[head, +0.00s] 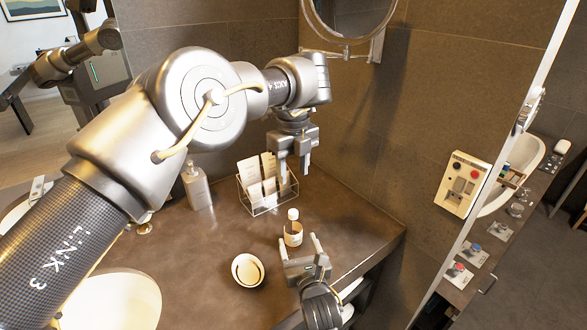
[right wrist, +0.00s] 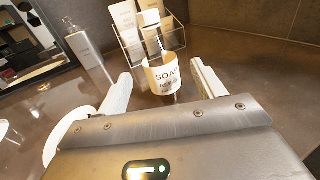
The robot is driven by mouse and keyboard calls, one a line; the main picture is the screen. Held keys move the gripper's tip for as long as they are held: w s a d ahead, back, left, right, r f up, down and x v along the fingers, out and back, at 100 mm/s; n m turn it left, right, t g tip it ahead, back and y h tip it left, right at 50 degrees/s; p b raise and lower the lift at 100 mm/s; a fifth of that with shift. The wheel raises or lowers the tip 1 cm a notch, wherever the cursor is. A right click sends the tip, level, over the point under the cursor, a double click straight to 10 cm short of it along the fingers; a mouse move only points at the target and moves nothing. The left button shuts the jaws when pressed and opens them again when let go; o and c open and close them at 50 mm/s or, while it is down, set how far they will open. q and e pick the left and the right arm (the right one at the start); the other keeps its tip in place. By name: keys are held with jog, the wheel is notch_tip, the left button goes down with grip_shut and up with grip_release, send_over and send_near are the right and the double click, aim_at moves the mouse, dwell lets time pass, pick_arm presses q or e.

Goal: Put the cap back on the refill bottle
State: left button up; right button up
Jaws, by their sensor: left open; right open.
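The refill bottle (head: 293,237) stands upright on the counter, with a cream label reading "SOAP" in the right wrist view (right wrist: 163,76). A white cap (head: 293,214) shows at the top of its neck; it also shows in the right wrist view (right wrist: 150,18). I cannot tell whether it is fully seated. My right gripper (head: 300,246) is open, with its fingers on either side of the bottle's lower part at the near side; contact is not clear. My left gripper (head: 293,172) is open and empty, above and behind the bottle near the card rack.
A wire rack (head: 266,203) with cards stands behind the bottle. A pump bottle (head: 198,187) stands left of it. A round cream dish (head: 248,270) lies left of my right gripper. A basin (head: 120,300) is at lower left. The counter (head: 350,222) is clear right of the bottle.

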jog(key=shift+v, duration=1.25)
